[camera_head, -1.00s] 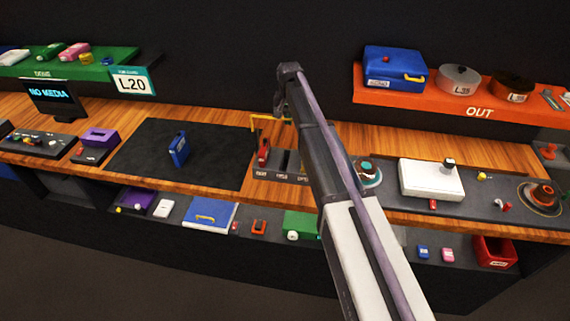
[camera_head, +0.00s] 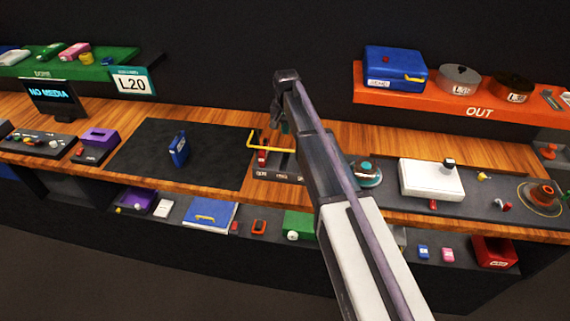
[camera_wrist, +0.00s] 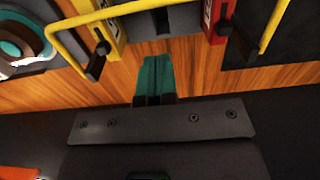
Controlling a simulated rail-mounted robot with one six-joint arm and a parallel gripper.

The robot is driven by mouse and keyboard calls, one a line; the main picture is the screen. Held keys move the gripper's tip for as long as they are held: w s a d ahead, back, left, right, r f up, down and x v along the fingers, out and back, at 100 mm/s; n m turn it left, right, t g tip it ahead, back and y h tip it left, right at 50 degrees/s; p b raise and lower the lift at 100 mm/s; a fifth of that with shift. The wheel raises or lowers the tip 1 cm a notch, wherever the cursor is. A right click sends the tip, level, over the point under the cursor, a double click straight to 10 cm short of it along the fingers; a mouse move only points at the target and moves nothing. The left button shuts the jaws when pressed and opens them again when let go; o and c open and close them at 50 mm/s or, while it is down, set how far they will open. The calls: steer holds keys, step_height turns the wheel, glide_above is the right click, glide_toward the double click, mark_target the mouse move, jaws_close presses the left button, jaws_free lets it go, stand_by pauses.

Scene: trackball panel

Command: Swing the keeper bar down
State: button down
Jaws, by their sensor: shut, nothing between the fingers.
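The keeper bar (camera_head: 265,148) is a yellow U-shaped rod over the small slotted rack (camera_head: 283,178) at the bench's middle. In the wrist view the bar (camera_wrist: 135,8) crosses the top of the picture, and its two side arms run down to dark end pieces. My gripper (camera_wrist: 155,62) is shut and empty. Its teal fingertips lie between the two side arms in the picture, below the cross rod; I see no clear contact. In the head view my arm covers the rack's right part, and my fingers are hard to make out.
A red piece (camera_head: 263,156) stands in the rack; a yellow block (camera_wrist: 108,25) shows in the wrist view. A round teal-topped device (camera_head: 365,174) and a white box (camera_head: 431,179) stand to the right. A dark mat (camera_head: 215,150) with a blue item (camera_head: 178,149) lies left.

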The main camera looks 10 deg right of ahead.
steer(key=shift+s+a, duration=0.2)
steer(key=shift+s, duration=0.4)
steer(key=shift+s+a, duration=0.2)
steer(key=shift+s, duration=0.35)
step_height(320, 180, up, 8)
steer(key=p, duration=0.8)
